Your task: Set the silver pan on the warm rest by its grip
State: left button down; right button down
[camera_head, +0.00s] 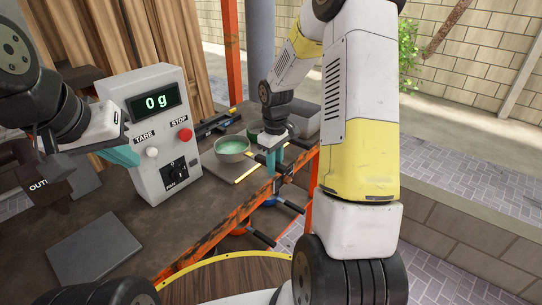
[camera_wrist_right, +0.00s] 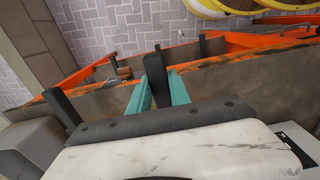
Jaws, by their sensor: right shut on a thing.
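The silver pan (camera_head: 233,145), round with a pale green inside, is on the bench right of the scale box. My right gripper (camera_head: 272,160), with teal fingers, is just right of the pan. In the right wrist view its teal fingers (camera_wrist_right: 158,88) are closed on a dark upright bar (camera_wrist_right: 155,72), which looks like the pan's grip. The pan's bowl is not clear in that view. My left gripper (camera_head: 120,154) is at the left, one teal fingertip showing beside the scale box; its opening is hidden. I cannot tell which surface is the warm rest.
The scale box (camera_head: 150,130) reads 0 g and stands between my grippers. A flat grey plate (camera_head: 93,248) lies in front. A yellow-edged strip (camera_head: 247,173) is by the pan. Black handles (camera_head: 262,237) stick out past the orange bench rail (camera_head: 215,240). A grey block (camera_head: 303,117) is behind.

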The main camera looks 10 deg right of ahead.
jog(key=shift+w+a, duration=0.6)
jog(key=shift+w, duration=0.15)
jog(key=shift+f, duration=1.3)
jog(key=c, duration=1.1)
grip_release()
jog(key=shift+s, duration=0.1)
